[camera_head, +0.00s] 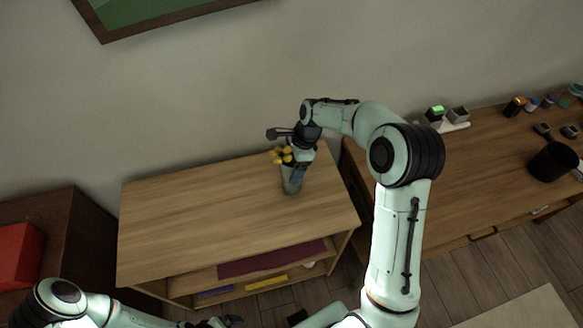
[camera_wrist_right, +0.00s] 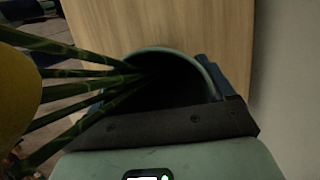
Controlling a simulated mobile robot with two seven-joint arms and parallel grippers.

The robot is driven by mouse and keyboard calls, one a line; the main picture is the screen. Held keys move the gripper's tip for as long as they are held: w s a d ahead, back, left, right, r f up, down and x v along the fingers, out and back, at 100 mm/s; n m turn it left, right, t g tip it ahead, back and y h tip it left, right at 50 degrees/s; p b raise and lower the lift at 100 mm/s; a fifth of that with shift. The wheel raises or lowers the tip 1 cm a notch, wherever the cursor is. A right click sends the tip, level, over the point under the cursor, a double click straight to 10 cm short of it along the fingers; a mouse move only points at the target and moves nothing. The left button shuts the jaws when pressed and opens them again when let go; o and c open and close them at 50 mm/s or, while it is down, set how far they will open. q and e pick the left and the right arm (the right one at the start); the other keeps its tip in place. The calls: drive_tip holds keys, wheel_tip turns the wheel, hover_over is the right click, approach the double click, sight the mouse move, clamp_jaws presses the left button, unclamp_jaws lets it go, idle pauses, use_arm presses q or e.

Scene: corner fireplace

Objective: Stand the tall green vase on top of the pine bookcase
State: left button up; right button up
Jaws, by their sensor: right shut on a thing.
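The tall green vase (camera_head: 291,183) is upright over the right part of the pine bookcase (camera_head: 200,215) top in the head view. It holds green stems with yellow flowers (camera_head: 281,155). My right gripper (camera_head: 299,172) is shut on the vase near its upper part. The vase's base appears at the wooden top, but I cannot tell if it touches. In the right wrist view the vase's round rim (camera_wrist_right: 190,58) and stems (camera_wrist_right: 75,75) show close up. My left arm is at the bottom left of the head view; its gripper (camera_head: 215,322) is barely in frame, its jaws unclear.
The bookcase top is otherwise bare. Its shelf holds a dark red item (camera_head: 270,260) and a yellow one (camera_head: 267,283). A desk (camera_head: 480,175) with a black cup (camera_head: 552,161) and small items stands at right. A dark cabinet with a red box (camera_head: 18,254) is at left.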

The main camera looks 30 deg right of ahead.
use_arm(q)
drive_tip(key=shift+f, duration=0.1)
use_arm(e)
drive_tip(key=shift+f, duration=0.85)
use_arm(q)
drive_tip(key=shift+s, duration=0.1)
use_arm(e)
drive_tip(key=o, duration=1.3)
drive_tip(key=shift+f, duration=0.15)
drive_tip(key=shift+o, duration=0.2)
drive_tip(key=p+v, duration=0.1)
drive_tip(key=v, duration=1.1)
drive_tip(key=shift+r, duration=0.25)
use_arm(q)
drive_tip(key=shift+w+r, duration=0.65)
drive_tip(key=shift+r, duration=0.1)
use_arm(e)
drive_tip(key=shift+f, duration=0.1)
